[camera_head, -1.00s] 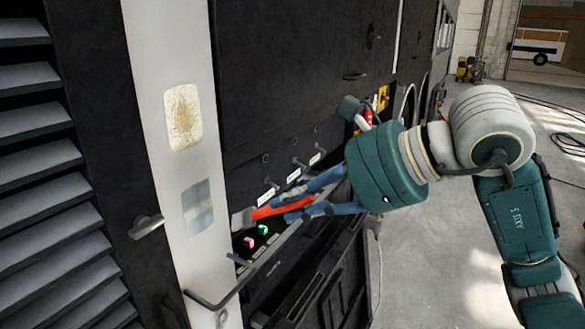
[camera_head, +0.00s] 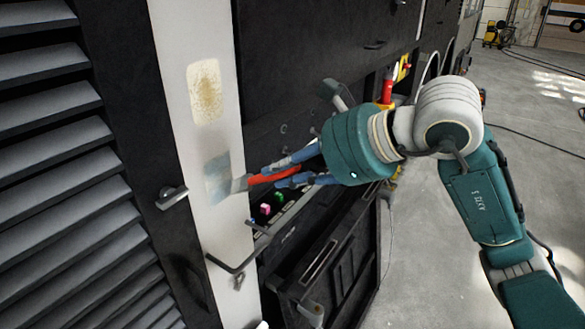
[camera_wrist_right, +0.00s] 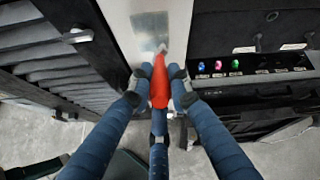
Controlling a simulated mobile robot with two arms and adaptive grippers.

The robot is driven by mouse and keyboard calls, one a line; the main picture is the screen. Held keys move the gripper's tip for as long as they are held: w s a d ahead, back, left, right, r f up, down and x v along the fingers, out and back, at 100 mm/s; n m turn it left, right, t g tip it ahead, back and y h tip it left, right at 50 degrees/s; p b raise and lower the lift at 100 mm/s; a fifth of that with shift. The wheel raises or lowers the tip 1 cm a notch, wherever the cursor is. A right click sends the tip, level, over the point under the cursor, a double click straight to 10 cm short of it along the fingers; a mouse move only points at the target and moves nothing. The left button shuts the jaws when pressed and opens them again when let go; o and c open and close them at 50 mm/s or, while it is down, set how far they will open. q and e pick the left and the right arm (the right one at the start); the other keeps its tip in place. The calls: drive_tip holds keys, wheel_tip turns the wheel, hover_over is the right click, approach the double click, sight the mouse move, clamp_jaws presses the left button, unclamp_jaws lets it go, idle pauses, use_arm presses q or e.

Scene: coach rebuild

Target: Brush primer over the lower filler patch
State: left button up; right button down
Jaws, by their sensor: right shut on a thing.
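The lower filler patch (camera_head: 218,180) is a grey-blue rectangle on the pale vertical panel (camera_head: 180,45). The patch also shows at the top of the right wrist view (camera_wrist_right: 151,28). My right gripper (camera_head: 276,174) is shut on the red handle of a brush (camera_head: 262,178). The brush points left, and its pale bristles reach the right edge of the patch in the head view. In the right wrist view the red handle (camera_wrist_right: 159,90) lies between the fingers, with its tip at the patch's lower edge. I cannot tell whether the bristles touch. My left gripper is not in view.
A tan, speckled upper patch (camera_head: 205,91) sits above on the same panel. A dark handle (camera_head: 171,197) and a bent bar (camera_head: 238,262) stick out nearby. Pink and green knobs (camera_head: 265,209) sit below the gripper. Louvres (camera_head: 50,150) fill the left; floor is open at right.

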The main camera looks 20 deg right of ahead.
drive_tip(key=shift+w+a, duration=0.4)
drive_tip(key=shift+w, duration=0.15)
idle(0.7)
drive_tip(key=shift+s+r+p, duration=0.1)
drive_tip(key=shift+r+p, duration=1.3)
drive_tip(key=shift+r, duration=0.7)
wheel_tip(320, 180, down, 4)
drive_tip(key=a+b, duration=0.1)
drive_tip(key=b, duration=0.4)
drive_tip(key=r+p, duration=0.1)
drive_tip(key=s+a+r+p, duration=0.1)
drive_tip(key=r+p, duration=0.1)
drive_tip(key=r, duration=0.1)
drive_tip(key=shift+s+a, duration=0.15)
drive_tip(key=shift+s, duration=0.15)
drive_tip(key=shift+f, duration=0.1)
